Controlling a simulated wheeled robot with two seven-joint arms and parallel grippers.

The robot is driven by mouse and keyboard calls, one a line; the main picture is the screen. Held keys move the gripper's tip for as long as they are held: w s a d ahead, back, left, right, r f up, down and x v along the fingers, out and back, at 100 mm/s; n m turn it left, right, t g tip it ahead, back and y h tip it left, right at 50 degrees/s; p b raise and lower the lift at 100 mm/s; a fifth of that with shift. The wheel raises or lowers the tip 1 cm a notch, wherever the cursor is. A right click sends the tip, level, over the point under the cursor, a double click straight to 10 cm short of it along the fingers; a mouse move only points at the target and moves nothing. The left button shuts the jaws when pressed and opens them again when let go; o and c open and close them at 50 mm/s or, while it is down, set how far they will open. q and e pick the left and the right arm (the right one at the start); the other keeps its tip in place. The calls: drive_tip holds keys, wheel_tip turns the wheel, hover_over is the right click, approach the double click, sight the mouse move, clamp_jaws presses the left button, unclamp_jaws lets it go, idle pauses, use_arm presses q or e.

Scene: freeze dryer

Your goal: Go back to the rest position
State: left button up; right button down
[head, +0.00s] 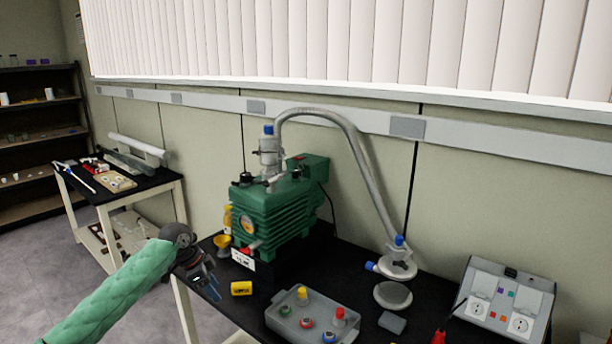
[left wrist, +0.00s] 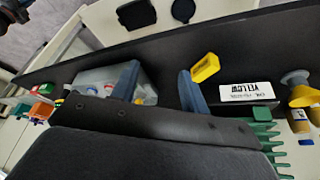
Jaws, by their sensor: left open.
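My left gripper (head: 207,283) comes in from the left in the head view, its arm in a green sleeve. It hangs over the left front edge of the black table (head: 262,318). In the left wrist view its two blue-grey fingers (left wrist: 158,88) stand apart with nothing between them. The green vacuum pump (head: 280,215) stands to the right of the gripper. A yellow block (head: 241,288) lies on the table just right of the gripper, apart from it. My right gripper does not show.
A grey tray (head: 285,329) with several coloured-topped items stands right of the gripper, and shows in the left wrist view (left wrist: 88,78). A yellow funnel (head: 222,241) is by the pump. A socket box (head: 507,296) stands far right. A side table (head: 150,186) is at left.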

use_arm(q)
drive_tip(key=w+a+r+n+t+y, duration=0.2)
drive_tip(key=w+r+n+t+y, duration=0.1)
drive_tip(key=w+r+n+t, duration=0.35)
drive_tip(key=s+d+f+n+y, duration=0.1)
drive_tip(key=s+d+f, duration=0.1)
drive_tip(key=s+f, duration=0.65)
drive_tip(key=s+d+f+n, duration=0.2)
drive_tip(key=s+f, duration=0.4)
drive_tip(key=f, duration=0.6)
drive_tip(key=s+d+f+n+y, duration=0.1)
drive_tip(key=s+d+f, duration=0.2)
drive_tip(key=s+f, duration=0.6)
drive_tip(key=s+d+f+g, duration=0.1)
drive_tip(key=s+f+g, duration=0.1)
drive_tip(key=s+f, duration=0.5)
drive_tip(key=s+d+f+n+g+h, duration=0.1)
drive_tip(key=s+d+f+g, duration=0.1)
drive_tip(key=s+f, duration=0.6)
drive_tip(key=s+d+f+g, duration=0.2)
drive_tip(key=s+f, duration=0.5)
drive_tip(key=s, duration=1.2)
drive_tip(key=shift+d+f, duration=0.25)
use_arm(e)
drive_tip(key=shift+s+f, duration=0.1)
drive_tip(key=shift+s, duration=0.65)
